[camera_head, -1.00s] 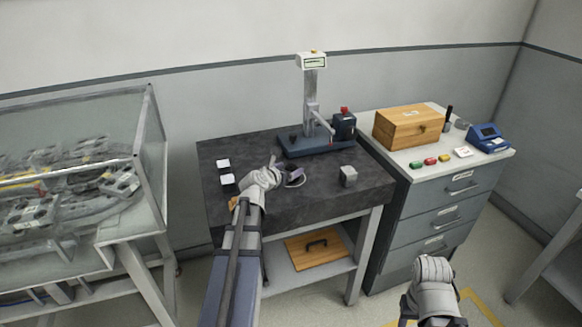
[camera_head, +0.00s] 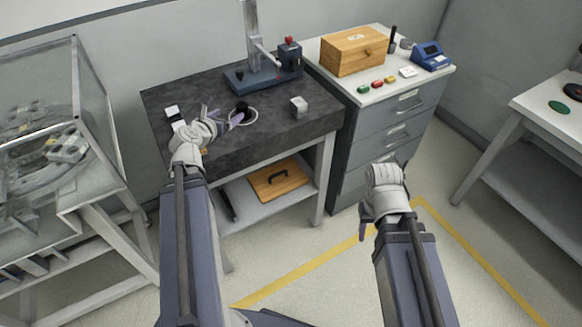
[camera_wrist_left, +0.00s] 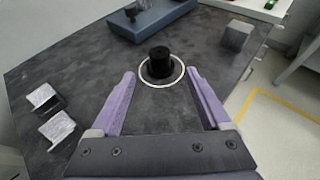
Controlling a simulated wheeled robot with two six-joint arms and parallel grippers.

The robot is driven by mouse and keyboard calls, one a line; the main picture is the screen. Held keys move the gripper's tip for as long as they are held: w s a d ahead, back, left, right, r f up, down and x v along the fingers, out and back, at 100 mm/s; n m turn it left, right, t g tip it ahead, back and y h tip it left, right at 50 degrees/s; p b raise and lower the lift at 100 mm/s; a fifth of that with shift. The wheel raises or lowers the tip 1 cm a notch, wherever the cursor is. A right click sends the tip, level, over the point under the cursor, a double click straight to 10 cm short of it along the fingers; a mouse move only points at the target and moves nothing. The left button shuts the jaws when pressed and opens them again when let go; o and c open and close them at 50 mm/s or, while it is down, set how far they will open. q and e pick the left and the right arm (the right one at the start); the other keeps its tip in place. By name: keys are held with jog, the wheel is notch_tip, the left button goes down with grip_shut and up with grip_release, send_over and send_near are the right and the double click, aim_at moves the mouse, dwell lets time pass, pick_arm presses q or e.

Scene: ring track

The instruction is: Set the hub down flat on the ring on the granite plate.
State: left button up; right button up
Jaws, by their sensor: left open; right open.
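The granite plate (camera_head: 290,133) is the dark speckled table top. The hub (camera_wrist_left: 159,56), a black knob on a wider dark base, stands upright at the ring (camera_wrist_left: 183,75), whose pale rim shows around it. In the head view the hub (camera_head: 242,106) and ring (camera_head: 254,117) are partly behind a purple finger. I see no clear tilt; the contact underneath is hidden. My left gripper (camera_head: 222,115) is open and empty, its two purple fingers spread on the near side of the hub in the left wrist view. My right gripper (camera_head: 378,212) is open, away from the plate, over the floor.
A blue-based press stand (camera_head: 262,76) is behind the ring. A grey metal block (camera_head: 299,106) lies to its right and pale blocks (camera_wrist_left: 57,130) to the left. A drawer cabinet (camera_head: 375,130) adjoins at right; a glass-cased conveyor (camera_head: 95,110) stands left.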

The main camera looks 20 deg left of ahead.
pick_arm(q)
jog(key=s+d+f+m+g+h, duration=0.1)
jog(key=d+f+m+g+h, duration=0.15)
jog(key=d+m, duration=0.6)
jog(key=s+d+f+m+g+h, duration=0.1)
jog(key=s+d+f+m+g, duration=0.2)
jog(key=d+m, duration=0.55)
jog(key=d+f+m+g+h, duration=0.1)
jog(key=d+f+m+g, duration=0.35)
jog(key=d, duration=0.65)
jog(key=s+d+f+m+g+y, duration=0.1)
jog(key=s+d+m, duration=0.3)
jog(key=m, duration=0.5)
jog(key=s+d+f+m+g+y, duration=0.2)
jog(key=s+d+m+y, duration=0.2)
jog(key=s+m, duration=0.4)
jog(key=shift+s+f+m+g, duration=0.2)
jog(key=shift+m+g, duration=0.2)
jog(key=shift+m, duration=0.65)
